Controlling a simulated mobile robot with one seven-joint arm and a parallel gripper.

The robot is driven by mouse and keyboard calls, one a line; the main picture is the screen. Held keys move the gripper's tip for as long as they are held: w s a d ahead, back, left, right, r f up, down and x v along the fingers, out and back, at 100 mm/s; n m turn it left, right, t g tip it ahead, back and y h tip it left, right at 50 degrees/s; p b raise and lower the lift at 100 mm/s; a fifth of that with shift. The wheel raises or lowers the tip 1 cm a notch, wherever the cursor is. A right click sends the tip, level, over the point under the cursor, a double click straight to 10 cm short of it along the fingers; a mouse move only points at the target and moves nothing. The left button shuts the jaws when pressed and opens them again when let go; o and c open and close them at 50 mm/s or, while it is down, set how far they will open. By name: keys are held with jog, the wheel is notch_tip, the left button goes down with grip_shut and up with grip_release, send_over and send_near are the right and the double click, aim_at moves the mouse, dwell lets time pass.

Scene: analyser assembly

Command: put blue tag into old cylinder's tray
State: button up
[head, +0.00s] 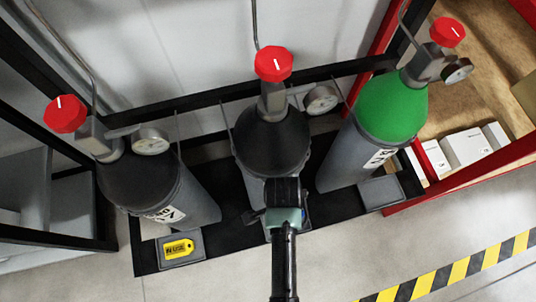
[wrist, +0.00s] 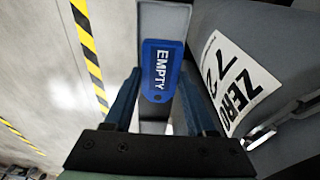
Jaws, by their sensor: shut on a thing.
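The blue tag (wrist: 161,72), printed EMPTY, is between the two fingers of my gripper (wrist: 160,100) in the wrist view. The gripper is shut on it. Behind the tag is a grey tray surface (wrist: 166,18); I cannot tell whether the tag touches it. In the head view my gripper (head: 285,215) is low in front of the middle black-topped cylinder (head: 272,140), over its tray, which the arm mostly hides. The tag is not clear in that view.
A left black-topped cylinder (head: 140,190) has a tray holding a yellow IN USE tag (head: 178,248). A green-topped cylinder (head: 392,108) stands right, with an empty grey tray (head: 381,192). Red valve knobs (head: 273,63) and gauges stick out above. Striped floor tape (head: 460,270) lies right.

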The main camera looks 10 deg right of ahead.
notch_tip(320, 180, down, 5)
jog(key=shift+a+f+b, duration=0.15)
jog(key=shift+f+b, duration=0.05)
jog(key=shift+b, duration=0.85)
jog(key=shift+f+b, duration=0.8)
jog(key=shift+f, duration=1.5)
jog(key=shift+f, duration=0.1)
jog(key=shift+f, duration=0.15)
jog(key=o, duration=1.1)
jog(key=shift+c, duration=0.2)
jog(key=r+p, duration=0.1)
jog(key=r, duration=0.3)
jog(key=a+r+p, duration=0.1)
jog(key=r+p, duration=0.1)
jog(key=r, duration=0.2)
jog(key=r+p, duration=0.1)
jog(key=r, duration=0.3)
jog(key=shift+a+r, duration=0.2)
jog(key=shift+a, duration=0.05)
